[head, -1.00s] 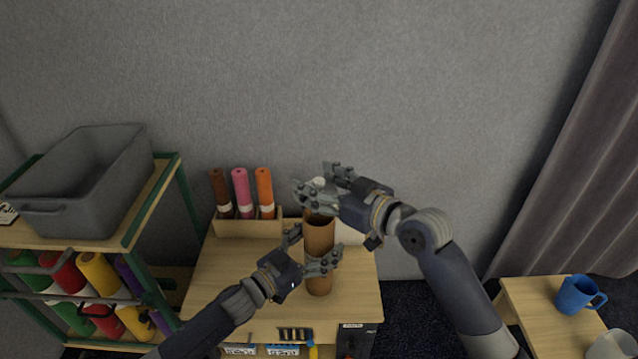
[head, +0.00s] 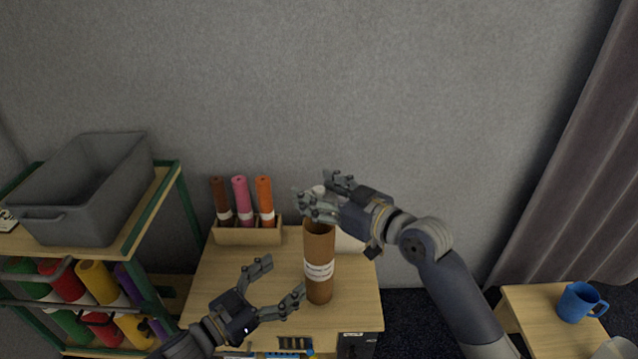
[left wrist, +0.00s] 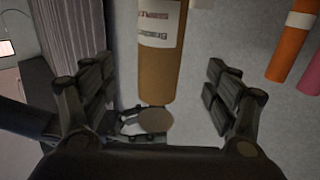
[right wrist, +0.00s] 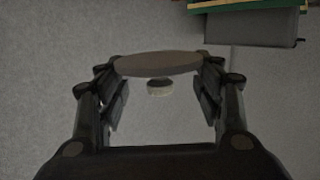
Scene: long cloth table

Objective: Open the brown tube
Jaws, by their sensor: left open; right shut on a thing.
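The brown tube (head: 318,254) stands upright on the wooden table, with a white label around its middle. The cap (right wrist: 157,65) shows as a flat disc between the fingers in the right wrist view, with a small white knob. In the left wrist view, which is upside down, the cap (left wrist: 155,121) looks just off the end of the tube (left wrist: 161,72). My left gripper (head: 280,282) is open and empty, left of the tube and apart from it.
A wooden holder (head: 246,236) with brown, pink and orange rolls stands at the table's back left. A rack (head: 172,200) with a grey bin (head: 70,224) and coloured rolls is at the left. A blue mug (head: 577,303) sits on a separate table at the right.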

